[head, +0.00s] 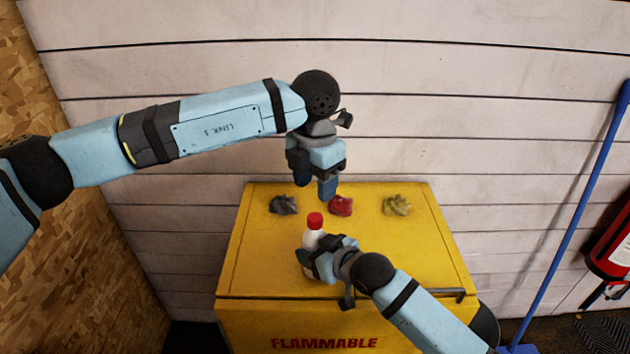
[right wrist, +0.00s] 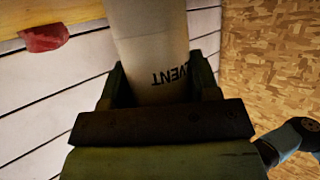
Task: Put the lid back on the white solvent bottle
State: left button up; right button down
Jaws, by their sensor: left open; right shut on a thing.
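The white solvent bottle (head: 312,238) stands upright or nearly so above the yellow cabinet top, with the red lid (head: 314,220) at its top. I cannot tell how firmly the lid is seated. My right gripper (head: 322,254) is shut on the bottle's body from the front right. In the right wrist view the bottle (right wrist: 152,45) shows between the fingers with part of its lettering; its top is out of that view. My left gripper (head: 315,187) is open and empty, pointing down, above and behind the lid and apart from it.
A yellow flammables cabinet (head: 265,270) carries a dark rag (head: 284,204), a red rag (head: 341,206) and a yellowish rag (head: 397,204) along its back. A handle bar (head: 440,294) runs along its front edge. A blue pole (head: 575,215) and red extinguisher (head: 612,240) stand right.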

aim_at(315, 217)
pick_arm(q)
jog(key=shift+f, duration=4)
jog(key=shift+c, duration=0.4)
jog(key=c, duration=0.8)
jog(key=shift+c, duration=0.2)
jog(key=o, duration=1.1)
notch_tip(315, 217, up, 12)
jog(key=shift+r, duration=0.1)
